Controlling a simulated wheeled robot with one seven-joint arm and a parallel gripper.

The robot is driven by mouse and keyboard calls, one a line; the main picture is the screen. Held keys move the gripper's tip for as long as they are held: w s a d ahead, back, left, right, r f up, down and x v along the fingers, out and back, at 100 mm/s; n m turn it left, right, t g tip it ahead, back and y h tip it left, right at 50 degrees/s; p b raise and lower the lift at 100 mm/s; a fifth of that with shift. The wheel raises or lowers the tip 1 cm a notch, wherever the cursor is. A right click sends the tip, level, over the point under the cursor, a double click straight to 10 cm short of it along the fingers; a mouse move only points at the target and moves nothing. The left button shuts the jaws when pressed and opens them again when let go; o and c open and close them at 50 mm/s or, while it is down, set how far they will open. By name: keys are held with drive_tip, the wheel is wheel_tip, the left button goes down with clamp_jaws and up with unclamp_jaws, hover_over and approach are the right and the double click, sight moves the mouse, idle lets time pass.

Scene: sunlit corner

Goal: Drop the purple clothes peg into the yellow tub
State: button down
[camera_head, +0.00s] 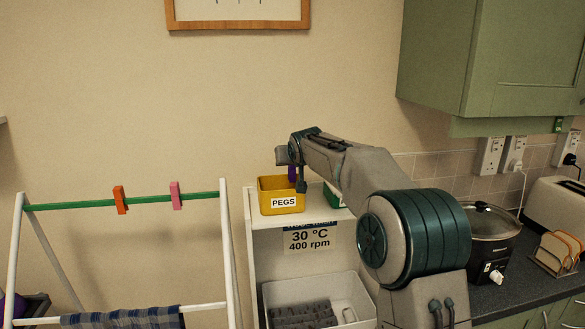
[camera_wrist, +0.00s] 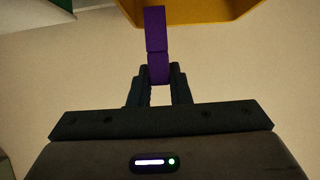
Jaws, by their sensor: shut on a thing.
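The yellow tub (camera_head: 272,190), labelled PEGS, stands on top of a white shelf unit. Part of its yellow side also shows at the top of the wrist view (camera_wrist: 215,12). My gripper (camera_head: 296,178) is at the tub in the head view. It is shut on the purple clothes peg (camera_wrist: 155,35), which sticks out straight from between the fingers in the wrist view. In that view the peg's far end overlaps the tub's edge. Only a small purple part of the peg shows in the head view, and I cannot tell whether it is inside the rim.
A green container (camera_head: 333,196) stands right of the tub, partly behind my arm. An orange peg (camera_head: 120,200) and a pink peg (camera_head: 176,195) sit on the green rail (camera_head: 90,203) of a white drying rack at left. A slow cooker (camera_head: 488,222) stands on the right counter.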

sight(293, 172)
wheel_tip(293, 172, down, 3)
drive_tip(key=shift+f, duration=0.1)
drive_tip(key=shift+f+b, duration=0.55)
drive_tip(key=c, duration=1.3)
unclamp_jaws()
drive_tip(key=shift+c, duration=0.2)
drive_tip(key=shift+r, duration=0.15)
drive_tip(key=shift+r+p, duration=0.7)
drive_tip(key=shift+p, duration=0.2)
drive_tip(key=b+v, duration=0.3)
drive_tip(key=v, duration=0.9)
drive_tip(key=shift+f, duration=0.15)
